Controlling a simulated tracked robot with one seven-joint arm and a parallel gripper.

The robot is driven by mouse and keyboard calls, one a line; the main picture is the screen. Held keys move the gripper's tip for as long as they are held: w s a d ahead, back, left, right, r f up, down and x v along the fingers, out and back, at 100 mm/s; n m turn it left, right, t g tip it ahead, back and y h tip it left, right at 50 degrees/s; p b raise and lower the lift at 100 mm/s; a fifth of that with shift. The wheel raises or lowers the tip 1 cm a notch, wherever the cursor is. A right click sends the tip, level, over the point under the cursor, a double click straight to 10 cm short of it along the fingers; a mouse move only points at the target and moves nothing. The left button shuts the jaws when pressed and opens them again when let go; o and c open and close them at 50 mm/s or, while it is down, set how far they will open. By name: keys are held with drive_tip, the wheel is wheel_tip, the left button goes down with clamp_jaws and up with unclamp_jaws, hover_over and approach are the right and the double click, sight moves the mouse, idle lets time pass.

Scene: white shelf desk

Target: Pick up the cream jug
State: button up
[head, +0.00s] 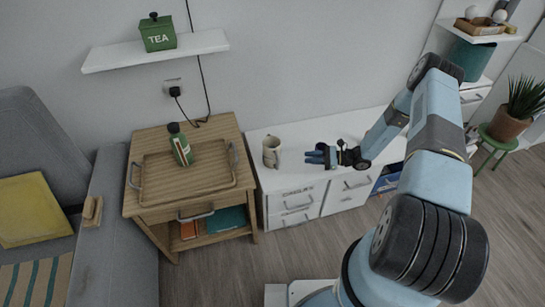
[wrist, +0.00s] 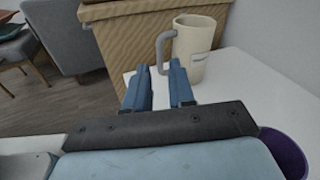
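The cream jug (head: 272,152) stands upright on the white desk top, near its left end. In the wrist view the jug (wrist: 198,50) is just beyond my fingertips, a little right of centre. Its grey-looking handle (wrist: 160,50) points left and lies about in line with the gap between my fingers. My gripper (head: 310,155) is low over the desk, to the right of the jug. In the wrist view its two blue fingers (wrist: 160,72) are apart with nothing seen between them. Whether a fingertip touches the jug cannot be told.
A wooden side table (head: 213,193) with a tray (head: 160,190) and a green bottle (head: 180,145) adjoins the desk's left end. A purple round thing (wrist: 284,153) is near my gripper at lower right. A wall shelf (head: 120,57) holds a tea tin (head: 158,35).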

sight(277, 168)
drive_tip(key=f+m+t, duration=0.1)
drive_tip(key=f, duration=0.1)
drive_tip(key=s+f+m+t, duration=0.1)
drive_tip(key=f, duration=0.2)
drive_tip(key=a+f+m, duration=0.1)
drive_tip(key=f, duration=0.1)
drive_tip(key=shift+s+f+t, duration=0.3)
drive_tip(key=shift+s+t, duration=0.1)
drive_tip(key=x, duration=1.3)
drive_tip(key=shift+a+f, duration=0.1)
drive_tip(key=shift+a, duration=0.35)
drive_tip(key=shift+c, duration=0.3)
clamp_jaws()
